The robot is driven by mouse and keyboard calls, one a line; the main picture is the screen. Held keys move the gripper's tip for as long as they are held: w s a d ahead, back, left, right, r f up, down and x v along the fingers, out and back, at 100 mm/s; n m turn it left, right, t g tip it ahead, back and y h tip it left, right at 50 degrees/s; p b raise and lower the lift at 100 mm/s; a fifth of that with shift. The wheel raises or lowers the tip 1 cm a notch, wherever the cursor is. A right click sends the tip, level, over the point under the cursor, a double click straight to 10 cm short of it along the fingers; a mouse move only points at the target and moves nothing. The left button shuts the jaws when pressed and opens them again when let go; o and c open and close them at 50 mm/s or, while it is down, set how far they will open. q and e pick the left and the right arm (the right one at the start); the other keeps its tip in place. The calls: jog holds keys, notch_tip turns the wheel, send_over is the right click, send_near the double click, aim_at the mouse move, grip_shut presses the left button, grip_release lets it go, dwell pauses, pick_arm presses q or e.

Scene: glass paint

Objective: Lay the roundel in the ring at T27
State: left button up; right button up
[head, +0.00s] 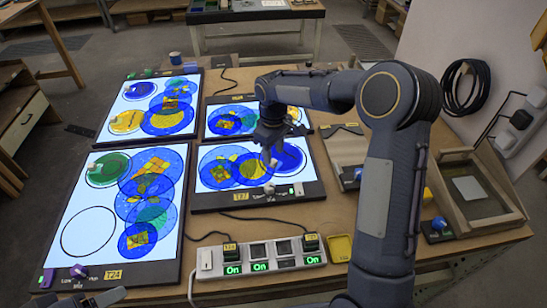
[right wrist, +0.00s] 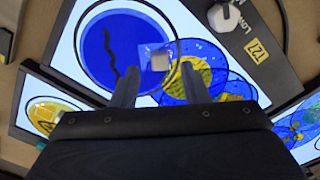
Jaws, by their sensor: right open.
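The light panel labelled T27 (head: 240,197) lies mid-table. At its right side is a dark ring outline (right wrist: 177,42) with a blue roundel (head: 290,157) lying in it. In the right wrist view the roundel (right wrist: 100,50) bears a dark wavy streak and a small pale block. It sits towards the ring's left side, with a white gap at the right. My right gripper (head: 271,156) is above the roundel, open; in the wrist view its fingers (right wrist: 158,70) stand either side of the block, apart from it. My left gripper (head: 90,299) shows only partly at the bottom left.
Other overlapping roundels (head: 232,167) cover the left of this panel. The T24 panel (head: 113,274) with an empty ring lies at left; more panels lie behind. A switch strip (head: 260,256) and yellow dish (head: 340,248) are in front. A wooden tray (head: 480,205) stands right.

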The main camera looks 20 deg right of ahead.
notch_tip(320, 180, up, 9)
jog(key=s+d+r+m+t+y, duration=0.15)
jog(key=s+r, duration=0.25)
jog(key=s, duration=0.5)
jog(key=s+a+f+m+t, duration=0.1)
jog(key=s+m, duration=0.1)
jog(key=s, duration=0.5)
jog(key=s+a+f+m+t+y, duration=0.1)
jog(key=s+f+m, duration=0.1)
jog(key=s, duration=0.5)
jog(key=s+a+f+m+t+y, duration=0.1)
jog(key=s+m+t, duration=0.1)
jog(key=s, duration=0.5)
jog(key=shift+a+f, duration=0.15)
jog(key=shift+a, duration=0.25)
jog(key=shift+m, duration=0.25)
